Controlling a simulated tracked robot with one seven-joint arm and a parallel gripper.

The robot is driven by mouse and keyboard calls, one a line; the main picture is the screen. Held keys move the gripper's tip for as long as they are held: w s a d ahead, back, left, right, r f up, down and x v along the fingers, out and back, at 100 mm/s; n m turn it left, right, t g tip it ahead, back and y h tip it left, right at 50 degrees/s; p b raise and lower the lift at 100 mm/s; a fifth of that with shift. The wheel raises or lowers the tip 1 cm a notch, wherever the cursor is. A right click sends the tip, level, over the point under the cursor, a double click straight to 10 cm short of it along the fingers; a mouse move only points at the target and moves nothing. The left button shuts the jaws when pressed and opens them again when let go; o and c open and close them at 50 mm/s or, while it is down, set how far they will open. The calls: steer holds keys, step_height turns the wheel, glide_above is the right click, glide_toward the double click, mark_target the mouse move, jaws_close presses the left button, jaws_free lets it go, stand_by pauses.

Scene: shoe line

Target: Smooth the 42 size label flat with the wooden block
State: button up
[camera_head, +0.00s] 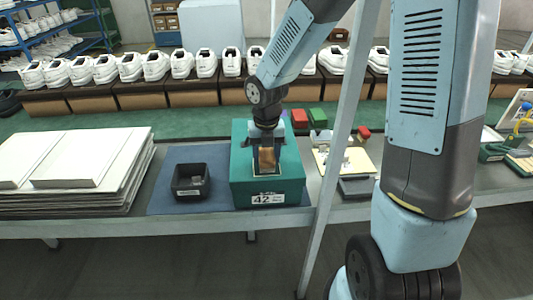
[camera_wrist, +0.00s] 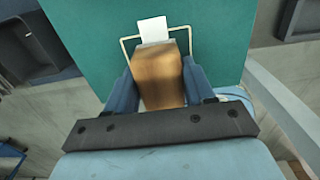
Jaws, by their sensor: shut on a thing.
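A teal shoe box (camera_head: 290,180) stands on the blue mat, with a white label reading 42 (camera_head: 268,198) low on its front face. My gripper (camera_head: 266,160) is over the top of the box, shut on a brown wooden block (camera_head: 266,161). In the wrist view the block (camera_wrist: 158,75) sits between the two blue fingers. A white label strip (camera_wrist: 153,29) shows beyond the block's end, inside a thin pale outline on the teal surface (camera_wrist: 90,30). The rest of that strip is hidden by the block. I cannot tell whether the block touches the surface.
A small black tray (camera_head: 190,182) stands left of the box on the blue mat (camera_head: 160,202). White sheets or boards (camera_head: 75,160) are stacked at the far left. A red and a green block (camera_head: 317,118) sit behind right. A grey post (camera_head: 340,120) rises close on the right.

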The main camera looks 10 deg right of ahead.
steer(key=shift+f, duration=0.25)
steer(key=shift+s, duration=2.05)
steer(key=shift+w, duration=0.15)
steer(key=shift+w, duration=1.9)
steer(key=shift+r, duration=0.1)
steer(key=shift+r, duration=2.9)
